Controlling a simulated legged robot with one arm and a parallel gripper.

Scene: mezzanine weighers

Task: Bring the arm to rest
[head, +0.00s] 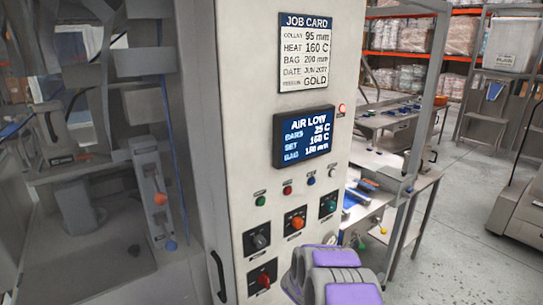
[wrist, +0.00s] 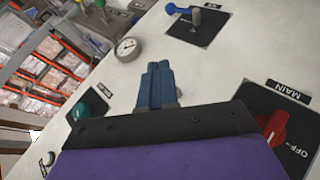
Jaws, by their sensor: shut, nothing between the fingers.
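My gripper (wrist: 158,82) shows in the wrist view as two blue fingers close together, shut and empty. The fingers point at the pale control panel (wrist: 230,70), between a gauge (wrist: 128,47) and a red MAIN switch (wrist: 275,132); whether they touch it I cannot tell. In the head view my purple and grey arm is at the bottom, in front of the lower panel (head: 235,150), and the fingers are hidden. A blue lever (wrist: 182,10) and a green knob (wrist: 90,106) also show in the wrist view.
The panel carries a job card (head: 305,54), an AIR LOW display (head: 303,137), a lit red lamp (head: 342,109) and several knobs. A machine bay (head: 95,240) is at left. A workbench (head: 410,185) stands behind at right. Open floor (head: 470,255) lies farther right.

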